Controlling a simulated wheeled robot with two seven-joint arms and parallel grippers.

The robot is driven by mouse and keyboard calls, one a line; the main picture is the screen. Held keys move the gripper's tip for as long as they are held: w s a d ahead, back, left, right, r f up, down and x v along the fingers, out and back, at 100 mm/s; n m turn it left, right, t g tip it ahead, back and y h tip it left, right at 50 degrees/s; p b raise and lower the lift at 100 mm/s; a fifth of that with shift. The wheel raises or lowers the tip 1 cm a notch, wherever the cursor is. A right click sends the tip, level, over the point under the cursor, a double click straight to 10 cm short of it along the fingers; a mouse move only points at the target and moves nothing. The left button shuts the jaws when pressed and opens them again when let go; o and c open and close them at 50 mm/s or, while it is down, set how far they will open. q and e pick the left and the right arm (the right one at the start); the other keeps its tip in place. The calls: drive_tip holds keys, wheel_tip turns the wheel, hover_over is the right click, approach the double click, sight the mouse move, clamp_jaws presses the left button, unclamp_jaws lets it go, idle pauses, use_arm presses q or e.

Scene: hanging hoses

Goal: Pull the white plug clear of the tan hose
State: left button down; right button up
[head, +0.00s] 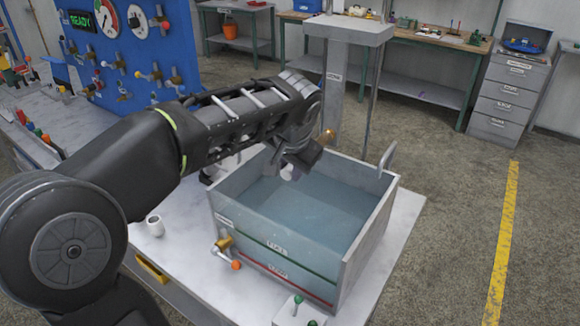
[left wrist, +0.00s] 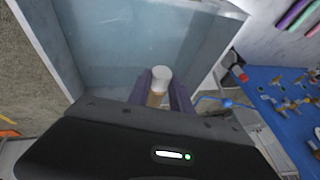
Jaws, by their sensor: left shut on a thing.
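My left gripper (head: 292,168) is over the grey water tank (head: 232,183), its fingers pointing down and partly hidden by my wrist. In the left wrist view, its purple fingers (left wrist: 161,88) are shut on the white plug (left wrist: 161,72), which shows as a short white cylinder between the fingertips. A tan piece (left wrist: 155,98), apparently the tan hose, lies directly against the plug, nearer my palm. I cannot tell how deep the plug sits in it. A tan end (head: 327,137) also sticks out past my wrist in the head view. My right gripper is out of view.
The tank stands on a pale table (head: 405,222), with a valve (head: 224,245) on its front. A small white cylinder (head: 154,226) stands left of it. A blue gauge board (head: 130,50) is at the left and a grey post (head: 336,75) behind the tank.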

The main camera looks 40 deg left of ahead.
use_arm(q)
drive_tip(key=shift+s+b, duration=0.35)
drive_tip(key=shift+s, duration=0.4)
idle(0.8)
drive_tip(key=s+b, duration=0.1)
drive_tip(key=s, duration=0.3)
drive_tip(key=shift+s, duration=0.15)
idle(0.6)
drive_tip(key=shift+s+r, duration=0.1)
drive_tip(key=s+r, duration=0.2)
drive_tip(key=shift+s+d+r+p, duration=0.1)
drive_tip(key=shift+s+r+p, duration=0.25)
drive_tip(key=shift+s, duration=0.05)
idle(0.4)
